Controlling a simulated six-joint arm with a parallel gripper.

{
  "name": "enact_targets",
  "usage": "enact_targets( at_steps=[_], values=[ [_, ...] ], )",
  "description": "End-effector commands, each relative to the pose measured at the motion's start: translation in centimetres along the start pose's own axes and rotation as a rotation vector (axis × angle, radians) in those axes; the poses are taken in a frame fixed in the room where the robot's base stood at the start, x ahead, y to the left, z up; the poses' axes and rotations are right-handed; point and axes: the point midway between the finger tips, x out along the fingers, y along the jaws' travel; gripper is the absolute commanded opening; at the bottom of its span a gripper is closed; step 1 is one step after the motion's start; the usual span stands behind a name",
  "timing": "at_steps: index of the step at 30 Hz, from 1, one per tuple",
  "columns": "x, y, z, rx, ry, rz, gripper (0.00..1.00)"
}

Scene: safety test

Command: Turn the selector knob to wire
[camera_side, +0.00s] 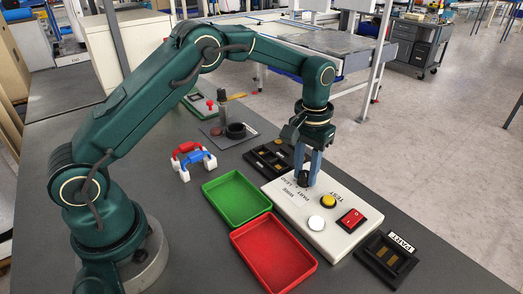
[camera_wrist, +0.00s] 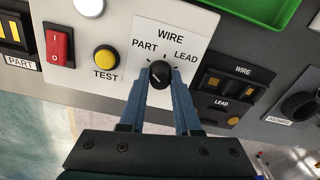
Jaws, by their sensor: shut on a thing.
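The selector knob (camera_wrist: 160,73) is black and round and stands on the white panel (camera_side: 340,241), with PART at its left, WIRE above and LEAD at its right in the wrist view. My gripper (camera_wrist: 160,75) is shut on the knob, one blue finger on each side. A small light mark shows on the knob's face, but I cannot tell for sure which label it points to. In the side view my gripper (camera_side: 308,182) reaches straight down to the knob (camera_side: 303,179), which the fingers partly hide.
The panel also carries a yellow TEST button (camera_side: 328,201), a white round lamp (camera_side: 316,223) and a red rocker switch (camera_side: 350,220). Black fixtures flank it: PART (camera_side: 386,261) and WIRE/LEAD (camera_wrist: 222,95). Green (camera_side: 236,198) and red (camera_side: 273,254) trays lie close by.

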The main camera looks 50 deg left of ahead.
Motion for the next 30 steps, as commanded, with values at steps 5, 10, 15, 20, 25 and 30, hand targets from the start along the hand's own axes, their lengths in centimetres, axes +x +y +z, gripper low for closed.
enact_targets(
  at_steps=[5,10,15,20,25,30],
  values=[
    [-0.05,-0.01,0.02,0.121,-0.002,0.000,0.00],
    [-0.05,-0.01,0.03,0.275,-0.002,0.001,0.00],
    [-0.05,0.00,0.03,0.437,-0.002,0.001,0.00],
    [-0.05,0.00,0.04,0.584,-0.002,0.001,0.00],
    [-0.05,0.00,0.05,0.725,-0.003,0.001,0.00],
    [-0.06,0.00,0.06,0.835,-0.003,0.001,0.00]
  ],
)
